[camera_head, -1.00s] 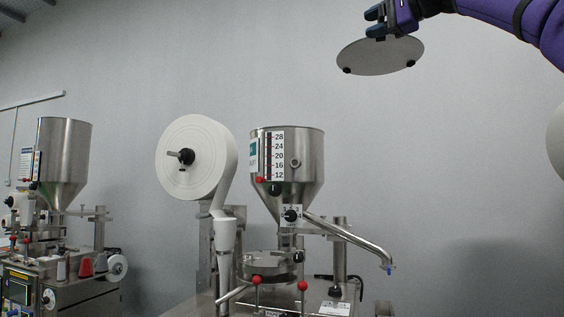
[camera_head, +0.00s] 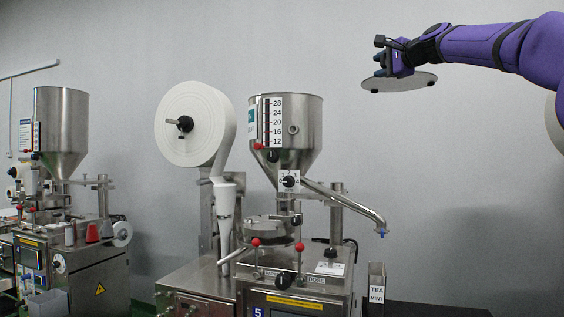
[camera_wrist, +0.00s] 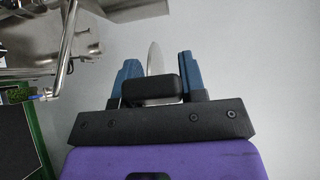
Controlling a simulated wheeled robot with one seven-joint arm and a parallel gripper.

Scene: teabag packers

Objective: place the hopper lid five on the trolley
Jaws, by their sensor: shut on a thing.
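The hopper lid (camera_head: 408,82) is a thin round grey disc with small black knobs at its rim. My gripper (camera_head: 384,66) is shut on it and holds it in the air, to the right of the hopper and higher than the hopper's rim. In the wrist view the lid (camera_wrist: 154,60) shows nearly edge-on between the two blue fingers, with a black block in front of it. The trolley cannot be made out in these views.
The steel hopper (camera_head: 285,130) of the packer numbered 5 stands left of the lid, with a bent pipe (camera_head: 345,205) reaching right. A white paper roll (camera_head: 203,125) is beside it. A second packer (camera_head: 65,190) stands far left. A "TEA MINT" container (camera_head: 377,290) is low right.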

